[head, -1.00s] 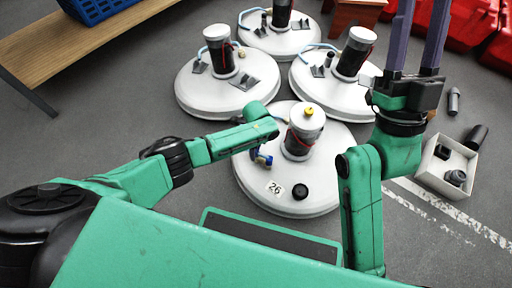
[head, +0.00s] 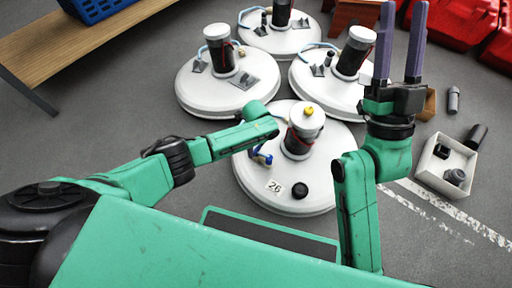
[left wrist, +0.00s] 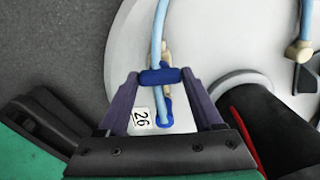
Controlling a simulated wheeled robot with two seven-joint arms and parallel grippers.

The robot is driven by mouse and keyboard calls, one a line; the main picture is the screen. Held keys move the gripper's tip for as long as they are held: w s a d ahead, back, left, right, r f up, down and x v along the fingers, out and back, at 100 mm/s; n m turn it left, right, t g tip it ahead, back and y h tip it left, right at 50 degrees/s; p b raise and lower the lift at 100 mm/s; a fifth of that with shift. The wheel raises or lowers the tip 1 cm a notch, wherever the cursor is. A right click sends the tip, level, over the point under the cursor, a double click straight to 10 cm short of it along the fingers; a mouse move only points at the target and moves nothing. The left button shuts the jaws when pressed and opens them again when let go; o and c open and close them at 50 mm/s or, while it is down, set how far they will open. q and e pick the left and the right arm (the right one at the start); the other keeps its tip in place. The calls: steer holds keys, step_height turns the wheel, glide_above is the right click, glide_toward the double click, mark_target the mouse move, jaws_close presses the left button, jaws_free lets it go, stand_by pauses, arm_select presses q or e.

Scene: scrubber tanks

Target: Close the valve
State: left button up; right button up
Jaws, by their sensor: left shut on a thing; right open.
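The nearest scrubber tank (head: 235,180) is a round white lid with a dark upright cylinder (head: 298,140), capped white with a yellow knob, and a label "26" (head: 274,186). A blue valve (head: 262,157) sits on its left side, partly covered by my left forearm in the head view. In the left wrist view, the blue valve handle (left wrist: 160,77) lies crosswise between the fingertips of my left gripper (left wrist: 160,80), which is shut on it. A light blue hose (left wrist: 159,30) runs up from there. My right gripper (head: 400,20) is open and empty, right of the tanks.
Several similar white tanks (head: 215,95) stand behind. A white box (head: 447,163) with black parts is at the right, with loose dark cylinders (head: 453,99) near it. A wooden bench (head: 90,50) is at upper left; red barriers (head: 460,35) are at upper right. Grey floor is clear at left.

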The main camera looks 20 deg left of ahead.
arm_select(q)
steer(key=o, duration=1.1)
steer(key=shift+d, duration=0.1)
steer(key=shift+r, duration=0.1)
